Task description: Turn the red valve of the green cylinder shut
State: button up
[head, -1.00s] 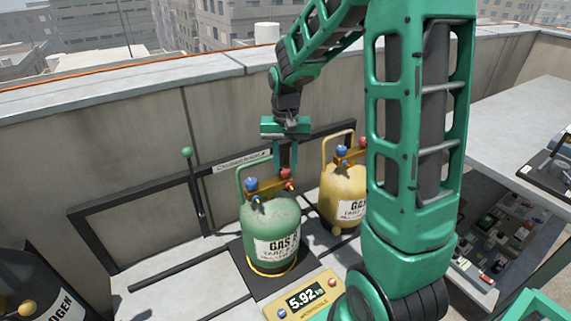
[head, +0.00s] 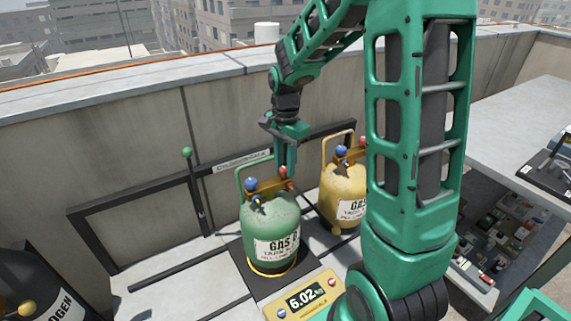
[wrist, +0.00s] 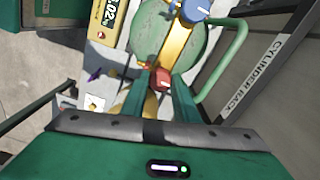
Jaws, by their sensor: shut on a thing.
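The green cylinder (head: 268,225) stands upright on a dark scale plate, with a carrying handle and a brass valve block on top. Its red valve (head: 283,172) is on the right of the block and its blue valve (head: 251,184) on the left. My gripper (head: 287,170) points down from above, shut on the red valve. In the wrist view the red valve (wrist: 165,78) sits between the two green fingertips, and the blue valve (wrist: 195,10) is beyond it. The fingers partly hide the red valve in the head view.
A yellow cylinder (head: 343,192) stands close on the right with its own blue and red valves. The scale display (head: 304,298) in front reads 6.02. A black rack rail (head: 160,190) runs behind, with a green-knobbed lever (head: 188,154). A dark nitrogen cylinder (head: 42,290) is at lower left.

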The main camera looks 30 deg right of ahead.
aim_at(285, 169)
jog(key=shift+m, duration=0.3)
jog(key=o, duration=1.1)
jog(key=shift+c, duration=0.2)
jog(key=shift+r, duration=0.15)
notch_tip(285, 169, up, 10)
jog(key=shift+r, duration=0.25)
jog(key=s+d+f+n, duration=0.2)
jog(key=s+n, duration=0.2)
jog(key=s, duration=1)
jog(key=s+d+f+n, duration=0.2)
jog(key=s+n, duration=0.3)
jog(key=s, duration=0.9)
jog(key=shift+s, duration=0.15)
